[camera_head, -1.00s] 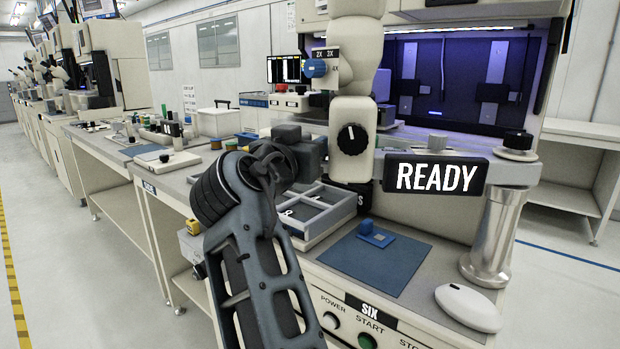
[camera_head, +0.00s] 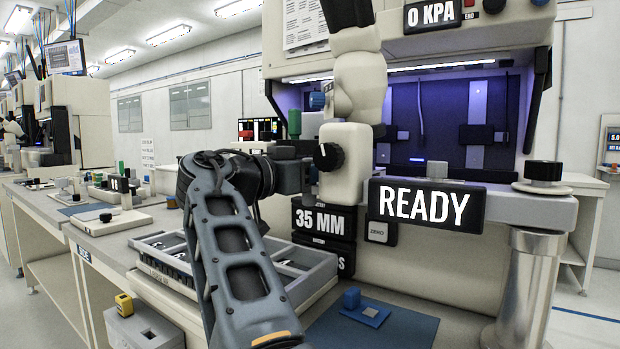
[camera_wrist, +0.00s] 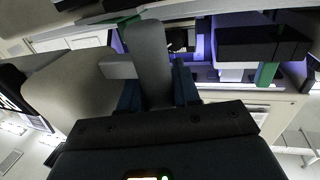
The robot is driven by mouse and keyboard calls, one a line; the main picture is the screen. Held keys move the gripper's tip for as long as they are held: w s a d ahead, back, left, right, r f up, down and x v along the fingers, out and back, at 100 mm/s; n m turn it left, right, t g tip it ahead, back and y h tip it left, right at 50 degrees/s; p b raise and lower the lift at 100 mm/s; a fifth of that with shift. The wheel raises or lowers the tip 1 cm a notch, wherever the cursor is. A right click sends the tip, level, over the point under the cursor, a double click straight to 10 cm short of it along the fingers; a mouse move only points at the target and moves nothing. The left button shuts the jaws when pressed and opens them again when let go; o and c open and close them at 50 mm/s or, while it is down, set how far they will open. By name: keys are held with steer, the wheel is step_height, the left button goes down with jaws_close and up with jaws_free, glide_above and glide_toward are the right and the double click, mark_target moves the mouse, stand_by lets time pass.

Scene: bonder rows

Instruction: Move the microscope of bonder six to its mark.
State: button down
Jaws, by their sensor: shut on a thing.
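The microscope (camera_head: 342,172) of bonder six is a cream body with a black knob on its front. It hangs from a pale horizontal boom (camera_head: 545,205) that carries a READY display (camera_head: 430,205). My gripper (camera_head: 306,172) is at the left side of the microscope, level with the knob. In the wrist view my gripper (camera_wrist: 156,92) has its dark blue fingers on both sides of a grey handle (camera_wrist: 146,50), which joins a pale body at the left. The fingertips are partly hidden by the handle. I cannot make out a mark with certainty.
A metal post (camera_head: 533,285) supports the boom's right end. Neighbouring benches extend left.

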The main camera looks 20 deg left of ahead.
steer(key=shift+w+d, duration=0.1)
steer(key=shift+w, duration=0.15)
steer(key=shift+w+d, duration=0.1)
steer(key=c, duration=1.3)
jaws_free()
steer(key=shift+o, duration=0.6)
steer(key=shift+w+f, duration=0.15)
